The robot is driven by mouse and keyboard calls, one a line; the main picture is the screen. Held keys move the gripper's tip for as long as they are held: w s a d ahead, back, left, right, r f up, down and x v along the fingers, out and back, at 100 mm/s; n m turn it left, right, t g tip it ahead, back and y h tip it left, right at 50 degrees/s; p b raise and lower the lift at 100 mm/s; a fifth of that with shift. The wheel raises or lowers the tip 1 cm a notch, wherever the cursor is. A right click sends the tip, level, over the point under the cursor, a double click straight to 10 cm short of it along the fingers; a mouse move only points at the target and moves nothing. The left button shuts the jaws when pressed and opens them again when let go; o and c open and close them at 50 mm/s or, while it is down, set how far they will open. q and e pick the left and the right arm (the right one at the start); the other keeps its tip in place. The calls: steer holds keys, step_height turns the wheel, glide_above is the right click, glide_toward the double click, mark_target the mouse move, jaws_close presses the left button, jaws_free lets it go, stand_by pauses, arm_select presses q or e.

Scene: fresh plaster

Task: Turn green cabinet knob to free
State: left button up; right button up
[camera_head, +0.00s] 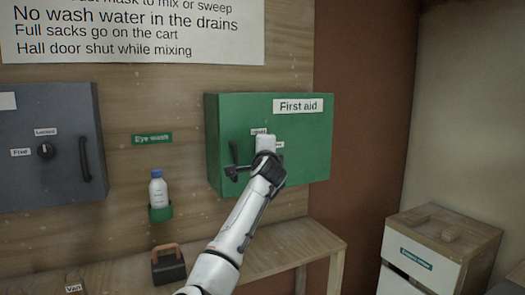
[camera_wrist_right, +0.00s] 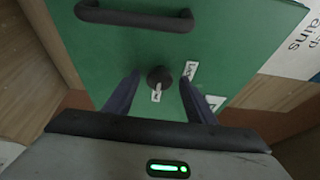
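The green first aid cabinet (camera_head: 305,140) hangs on the wall in the head view, and its front fills much of the right wrist view (camera_wrist_right: 235,35). Its dark round knob (camera_wrist_right: 159,75) is hidden behind my arm in the head view. A "Locked" label (camera_wrist_right: 190,70) is beside the knob, and another small white label (camera_wrist_right: 156,93) is just below it in the wrist view. I cannot tell the knob's pointer direction. My right gripper (camera_wrist_right: 160,80) is open, its fingers either side of the knob with gaps visible. My left gripper is not in view.
The cabinet's dark bar handle (camera_wrist_right: 135,16) is close to the knob. A grey cabinet (camera_head: 60,175) and a bottle (camera_head: 158,188) in a green holder are to the left. A wooden bench (camera_head: 285,252) runs below, with a dark box-like item (camera_head: 168,268).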

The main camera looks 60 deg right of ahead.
steer(key=b+v, duration=0.2)
steer(key=v, duration=0.8)
steer(key=shift+a, duration=0.15)
stand_by(0.4)
